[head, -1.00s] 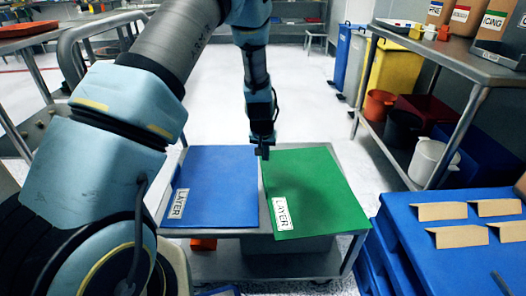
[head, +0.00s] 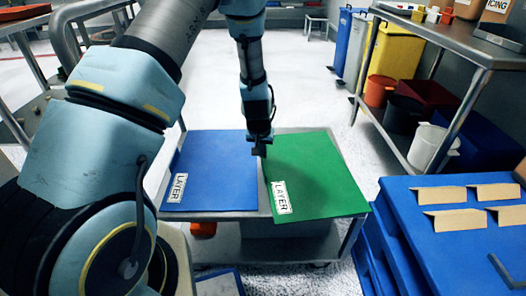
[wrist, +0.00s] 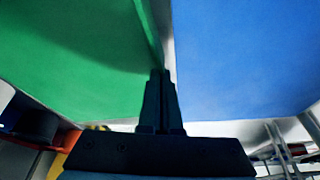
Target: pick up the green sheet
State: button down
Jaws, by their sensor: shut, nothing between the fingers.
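The green sheet (head: 306,178) lies flat on the right half of a grey metal cart top, with a white LAYER label near its left front corner. In the wrist view the green sheet (wrist: 75,50) fills the upper left. My gripper (head: 258,152) is shut and empty, pointing down near the gap between the green and blue sheets, by the green sheet's left edge. In the wrist view the shut fingertips (wrist: 160,75) overlap the narrow gap beside the green edge. Whether they touch the sheet I cannot tell.
A blue sheet (head: 214,172) with a LAYER label lies on the cart's left half. Blue stacked crates (head: 400,235) with cardboard pieces stand at the right front. A metal shelf (head: 440,50) with bins stands at the back right. White floor is open behind the cart.

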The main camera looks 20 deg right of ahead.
jog(key=shift+s+a, duration=0.45)
jog(key=shift+s, duration=0.4)
